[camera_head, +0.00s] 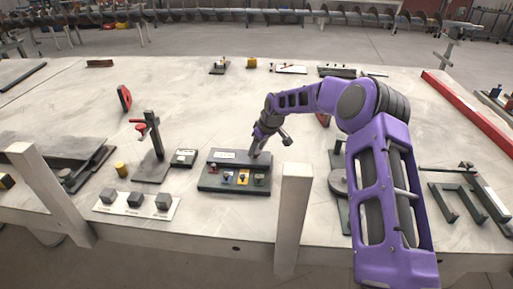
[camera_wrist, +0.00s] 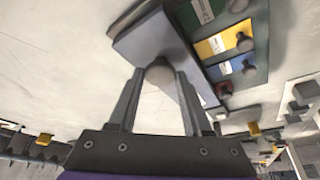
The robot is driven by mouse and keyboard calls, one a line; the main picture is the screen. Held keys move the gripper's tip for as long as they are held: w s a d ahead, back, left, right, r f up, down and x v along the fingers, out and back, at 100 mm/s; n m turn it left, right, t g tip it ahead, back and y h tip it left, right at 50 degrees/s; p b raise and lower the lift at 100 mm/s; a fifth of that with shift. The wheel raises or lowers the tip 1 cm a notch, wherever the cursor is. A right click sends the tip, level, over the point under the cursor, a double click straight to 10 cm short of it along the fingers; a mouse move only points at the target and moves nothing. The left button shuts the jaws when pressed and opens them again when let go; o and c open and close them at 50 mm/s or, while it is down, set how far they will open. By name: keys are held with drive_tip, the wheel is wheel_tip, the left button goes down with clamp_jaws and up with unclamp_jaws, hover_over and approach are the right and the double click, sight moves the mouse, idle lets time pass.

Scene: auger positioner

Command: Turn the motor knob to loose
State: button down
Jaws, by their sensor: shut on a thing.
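The dark control panel (camera_head: 209,186) stands near the table's front edge, with a raised back ledge and a row of small knobs. One knob is red (camera_head: 213,167), beside blue (camera_head: 228,177), yellow (camera_head: 243,178) and green (camera_head: 260,180) plates. My gripper (camera_head: 258,153) reaches down at the right end of the ledge. In the wrist view its two fingers (camera_wrist: 157,95) stand on either side of a round grey knob (camera_wrist: 160,73) in front of the ledge (camera_wrist: 150,42), shut on it. The labels are too small to read, so I cannot tell the knob's setting.
A dark stand with a red part (camera_head: 142,127) and a small box (camera_head: 184,158) are left of the panel. A white board (camera_head: 120,207) with grey cubes lies front left. A table post (camera_head: 293,215) rises front right. The table's middle behind the panel is clear.

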drive_tip(key=n+g, duration=0.1)
drive_tip(key=n, duration=0.1)
drive_tip(key=n+g+y, duration=0.1)
drive_tip(key=n, duration=0.2)
drive_tip(key=shift+w+d+f+n+b, duration=0.1)
drive_tip(key=shift+w+n+b, duration=0.1)
drive_tip(key=shift+n+b, duration=0.15)
drive_tip(key=shift+w+n+g, duration=0.15)
drive_tip(key=shift+n+g, duration=0.65)
drive_tip(key=shift+n, duration=1.35)
drive_tip(key=shift+c, duration=1.7)
unclamp_jaws()
drive_tip(key=shift+r, duration=0.2)
